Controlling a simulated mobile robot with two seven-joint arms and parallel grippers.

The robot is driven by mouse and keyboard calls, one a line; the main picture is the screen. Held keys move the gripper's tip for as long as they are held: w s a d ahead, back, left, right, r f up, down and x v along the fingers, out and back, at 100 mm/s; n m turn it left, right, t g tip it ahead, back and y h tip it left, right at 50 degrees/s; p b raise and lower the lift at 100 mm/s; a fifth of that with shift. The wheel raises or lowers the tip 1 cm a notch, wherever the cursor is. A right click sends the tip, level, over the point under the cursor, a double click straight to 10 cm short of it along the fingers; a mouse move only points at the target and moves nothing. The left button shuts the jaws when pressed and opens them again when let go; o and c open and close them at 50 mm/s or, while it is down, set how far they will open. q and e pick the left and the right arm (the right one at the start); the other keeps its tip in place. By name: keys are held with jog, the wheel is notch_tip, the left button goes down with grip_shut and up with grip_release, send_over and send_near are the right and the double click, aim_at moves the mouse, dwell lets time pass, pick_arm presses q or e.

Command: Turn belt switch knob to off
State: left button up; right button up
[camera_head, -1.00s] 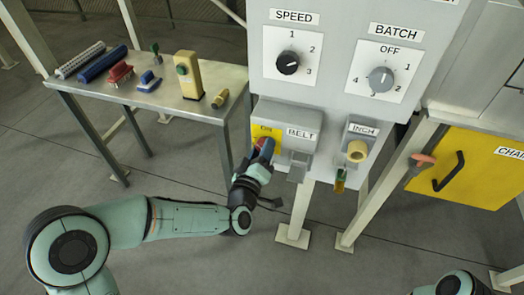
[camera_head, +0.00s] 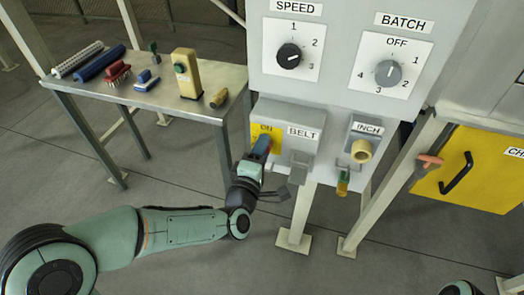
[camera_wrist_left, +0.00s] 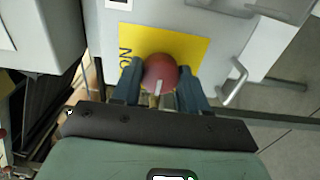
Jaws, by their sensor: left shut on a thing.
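The belt switch knob (camera_wrist_left: 160,70) is round and red with a white pointer mark, on a yellow plate (camera_wrist_left: 190,45) marked ON. In the left wrist view the mark points down toward my gripper, and the ON lettering reads sideways at the plate's left. My left gripper (camera_wrist_left: 160,92) is shut on the knob, one blue finger on each side. In the head view the left gripper (camera_head: 262,146) is at the yellow plate beside the BELT label (camera_head: 302,132) and mostly hides the knob. My right gripper is out of view.
The grey panel above has a SPEED dial (camera_head: 289,56) and a BATCH dial (camera_head: 388,73). A grey bracket (camera_head: 298,166) and the INCH box (camera_head: 364,136) are right of the knob. A metal table (camera_head: 180,103) with brushes stands at left. A yellow cabinet (camera_head: 485,170) is at right.

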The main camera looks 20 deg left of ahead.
pick_arm(q)
jog(key=shift+r, duration=0.15)
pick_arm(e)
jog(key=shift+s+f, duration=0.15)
pick_arm(q)
jog(key=o, duration=1.1)
jog(key=shift+w, duration=0.1)
jog(key=shift+c, duration=0.2)
